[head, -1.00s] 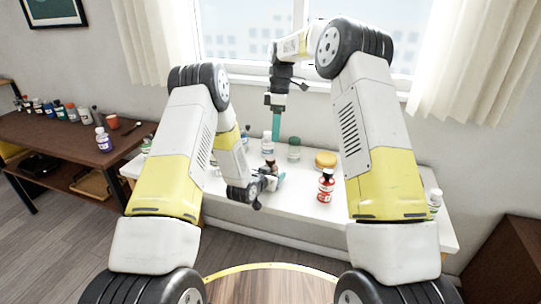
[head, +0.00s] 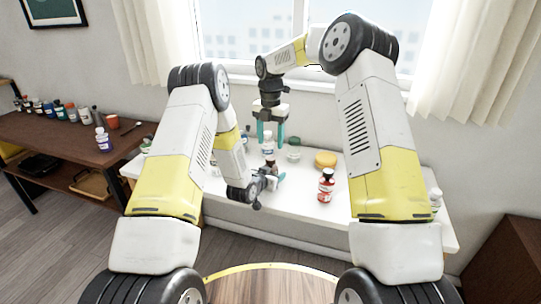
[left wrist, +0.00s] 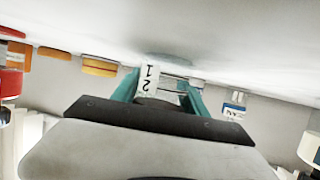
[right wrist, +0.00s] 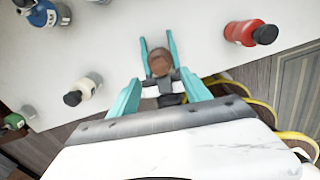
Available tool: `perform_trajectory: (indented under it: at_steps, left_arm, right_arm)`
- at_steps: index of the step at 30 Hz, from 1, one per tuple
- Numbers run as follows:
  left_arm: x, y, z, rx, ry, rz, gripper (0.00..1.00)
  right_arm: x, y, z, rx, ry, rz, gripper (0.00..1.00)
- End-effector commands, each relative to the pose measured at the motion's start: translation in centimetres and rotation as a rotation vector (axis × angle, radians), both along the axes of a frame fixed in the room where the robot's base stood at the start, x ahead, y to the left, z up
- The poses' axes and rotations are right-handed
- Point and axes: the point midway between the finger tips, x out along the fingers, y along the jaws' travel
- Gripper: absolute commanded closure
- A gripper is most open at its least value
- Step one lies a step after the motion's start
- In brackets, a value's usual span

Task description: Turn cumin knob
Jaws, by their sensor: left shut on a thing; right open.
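A small bottle with a brown cap (right wrist: 160,62) stands on the white table, between the teal fingers of my left gripper (head: 268,182). My left gripper is shut on this bottle; the left wrist view shows its white label (left wrist: 149,80) between the fingers. I cannot read the word cumin on it. My right gripper (head: 270,136) points down above the bottle, open and empty. In the right wrist view its two fingers (right wrist: 158,78) lie on either side of the cap, apart from it. The bottle's lower part is hidden in the head view.
A red bottle (head: 326,187) stands to the right on the white table (head: 300,206), and a yellow jar (head: 326,159) behind it. A white bottle (head: 268,145) and a green jar (head: 293,152) stand close behind the held bottle. A brown side table (head: 62,146) holds more bottles.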

Motion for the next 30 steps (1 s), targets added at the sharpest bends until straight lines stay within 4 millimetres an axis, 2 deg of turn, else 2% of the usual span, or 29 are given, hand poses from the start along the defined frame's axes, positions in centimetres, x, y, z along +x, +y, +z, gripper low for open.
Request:
perform_trajectory:
  at_steps: [3,9,15,22,23,30]
  left_arm:
    - [0.0,0.0,0.0,0.000,-0.001,0.000,0.94]
    - [0.0,0.0,0.0,0.000,-0.001,0.000,0.94]
    - [0.0,0.0,0.0,0.000,-0.001,0.000,0.94]
    - [0.0,0.0,0.0,0.000,-0.001,0.000,0.94]
    - [0.0,0.0,0.0,0.000,-0.001,0.000,0.94]
    - [0.0,0.0,0.0,0.000,-0.001,0.000,0.94]
  right_arm:
    - [-0.1,0.0,-2.5,-0.001,0.004,0.000,0.44]
    - [0.0,0.0,-5.4,-0.001,0.002,0.000,0.44]
    - [0.0,0.0,-6.4,0.000,-0.001,-0.001,0.44]
    - [0.0,0.0,-6.5,0.000,0.000,-0.002,0.44]
    - [0.0,0.0,-6.5,0.000,0.000,-0.002,0.46]
    - [0.0,0.0,-6.5,0.000,0.000,-0.002,0.93]
